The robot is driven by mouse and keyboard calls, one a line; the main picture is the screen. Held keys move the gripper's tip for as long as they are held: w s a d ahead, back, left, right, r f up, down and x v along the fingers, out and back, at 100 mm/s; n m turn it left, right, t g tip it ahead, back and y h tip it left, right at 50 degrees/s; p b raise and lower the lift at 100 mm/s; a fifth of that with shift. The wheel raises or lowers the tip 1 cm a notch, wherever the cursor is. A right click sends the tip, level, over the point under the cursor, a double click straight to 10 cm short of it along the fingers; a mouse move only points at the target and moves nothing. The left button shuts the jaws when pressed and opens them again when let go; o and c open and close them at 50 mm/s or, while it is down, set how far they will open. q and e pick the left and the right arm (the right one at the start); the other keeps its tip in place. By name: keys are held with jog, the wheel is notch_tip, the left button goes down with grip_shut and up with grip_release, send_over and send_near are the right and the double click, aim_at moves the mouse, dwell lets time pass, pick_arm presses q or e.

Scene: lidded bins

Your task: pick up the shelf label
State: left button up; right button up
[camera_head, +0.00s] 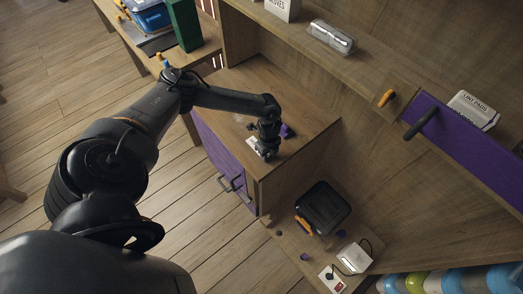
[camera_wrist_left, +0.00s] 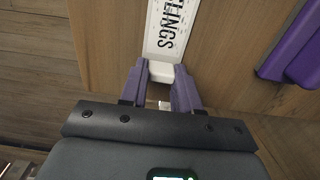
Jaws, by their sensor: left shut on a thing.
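The shelf label (camera_wrist_left: 165,35) is a white strip with dark lettering ending in "LINGS", over the wooden cabinet top in the left wrist view. Its white near end sits between the two purple fingers of my left gripper (camera_wrist_left: 160,85), which are shut on it. In the head view my left gripper (camera_head: 265,153) points down at the front part of the cabinet top, and a bit of the white label (camera_head: 252,143) shows beside it. Whether the label still touches the wood I cannot tell. My right gripper is not in view.
A purple object (camera_head: 287,131) lies just right of the gripper on the cabinet top (camera_head: 305,113). A dark lidded bin (camera_head: 323,207) and a white box (camera_head: 354,258) stand on the lower surface. An upper shelf with a clear container (camera_head: 332,38) runs behind.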

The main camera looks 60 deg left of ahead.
pick_arm(q)
jog(key=shift+r, duration=0.15)
jog(key=shift+r, duration=0.6)
notch_tip(320, 180, up, 2)
jog(key=shift+r, duration=0.25)
jog(key=w+d+r, duration=0.5)
jog(key=d+r, duration=0.2)
jog(key=d, duration=0.3)
jog(key=shift+w+d+p, duration=0.15)
jog(key=shift+d+p, duration=0.1)
jog(key=shift+p, duration=0.1)
